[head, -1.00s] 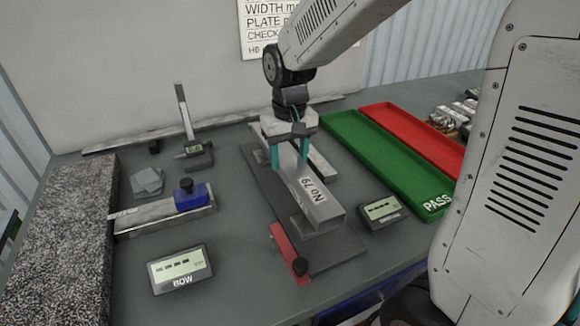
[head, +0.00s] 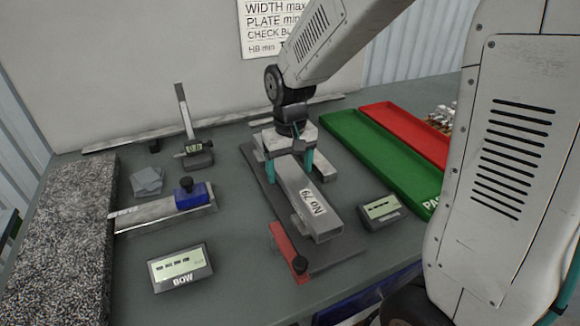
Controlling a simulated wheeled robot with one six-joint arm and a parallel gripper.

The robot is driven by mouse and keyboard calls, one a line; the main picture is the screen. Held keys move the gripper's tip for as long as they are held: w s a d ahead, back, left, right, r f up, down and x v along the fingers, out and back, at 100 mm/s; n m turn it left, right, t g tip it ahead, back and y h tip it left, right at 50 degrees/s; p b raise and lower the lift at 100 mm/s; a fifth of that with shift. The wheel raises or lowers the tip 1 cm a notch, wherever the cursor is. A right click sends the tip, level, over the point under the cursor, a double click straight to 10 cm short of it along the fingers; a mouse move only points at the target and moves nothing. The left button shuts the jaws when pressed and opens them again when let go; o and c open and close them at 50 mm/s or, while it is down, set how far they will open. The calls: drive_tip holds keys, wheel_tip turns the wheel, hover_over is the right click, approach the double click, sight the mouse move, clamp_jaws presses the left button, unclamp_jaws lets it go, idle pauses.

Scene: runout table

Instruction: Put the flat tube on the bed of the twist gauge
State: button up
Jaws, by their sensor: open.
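The flat tube is a grey hollow bar (head: 290,183) with a white "No 79" label. It lies lengthwise over the twist gauge, whose dark bed plate (head: 345,254) shows around it. A red arm with a black knob (head: 283,243) stands at the plate's near left. The tube's near end reaches past the middle of the plate. It appears to rest on the gauge, but its underside is hidden. My gripper (head: 289,171) is open, its teal fingers on either side of the tube's far part.
A grey display (head: 381,211) sits close right of the gauge. Left are the BOW display (head: 180,268), a bar with a blue block (head: 193,198), a height gauge (head: 190,140) and a granite slab (head: 70,235). Green (head: 385,160) and red (head: 410,134) trays stand at the back right.

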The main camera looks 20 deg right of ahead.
sight(290, 171)
wheel_tip(290, 171, up, 12)
drive_tip(key=s+d+t, duration=0.1)
drive_tip(key=s+d, duration=0.2)
drive_tip(key=s, duration=2)
drive_tip(key=shift+r, duration=0.35)
